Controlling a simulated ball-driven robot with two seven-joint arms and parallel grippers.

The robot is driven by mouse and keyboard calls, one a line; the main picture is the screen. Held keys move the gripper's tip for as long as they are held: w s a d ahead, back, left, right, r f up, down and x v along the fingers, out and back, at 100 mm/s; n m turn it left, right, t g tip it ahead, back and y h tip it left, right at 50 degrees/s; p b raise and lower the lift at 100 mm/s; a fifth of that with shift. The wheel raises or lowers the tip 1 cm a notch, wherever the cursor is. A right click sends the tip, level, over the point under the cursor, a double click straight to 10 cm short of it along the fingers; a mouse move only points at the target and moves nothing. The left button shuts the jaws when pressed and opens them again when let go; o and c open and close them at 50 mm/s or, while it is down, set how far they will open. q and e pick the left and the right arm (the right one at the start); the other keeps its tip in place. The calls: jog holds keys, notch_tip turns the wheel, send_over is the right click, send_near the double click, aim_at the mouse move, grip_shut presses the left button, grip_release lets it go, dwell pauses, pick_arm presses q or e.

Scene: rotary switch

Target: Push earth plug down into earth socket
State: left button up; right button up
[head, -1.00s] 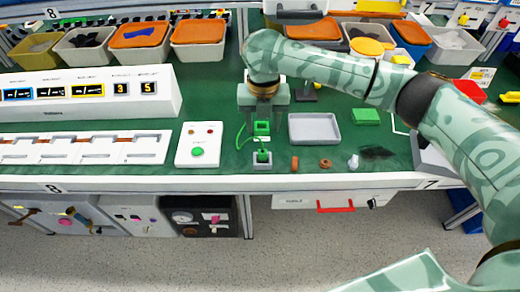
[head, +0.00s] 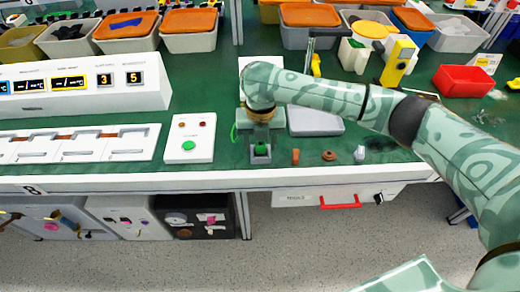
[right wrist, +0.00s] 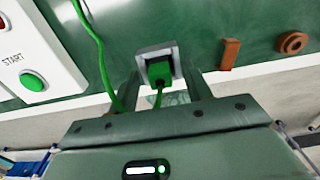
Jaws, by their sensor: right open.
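The green earth plug (right wrist: 160,72) shows in the right wrist view with a green cable at its near end. It sits at the opening of the square grey earth socket (right wrist: 142,51); how deep it is seated I cannot tell. In the head view the grey socket (head: 260,159) stands near the table's front edge, with green at its top. My right gripper (head: 261,144) is low over it and partly hides the plug. In the right wrist view its fingers (right wrist: 163,88) are apart, one on each side of the plug. My left gripper is not in view.
A white panel with a green START button (head: 188,146) stands close on the left. A grey tray (head: 316,122) is behind on the right. Small brown parts (head: 296,156) lie right of the socket. The green cable (right wrist: 98,45) loops on the left.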

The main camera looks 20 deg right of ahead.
grip_shut()
jog(key=shift+r, duration=0.1)
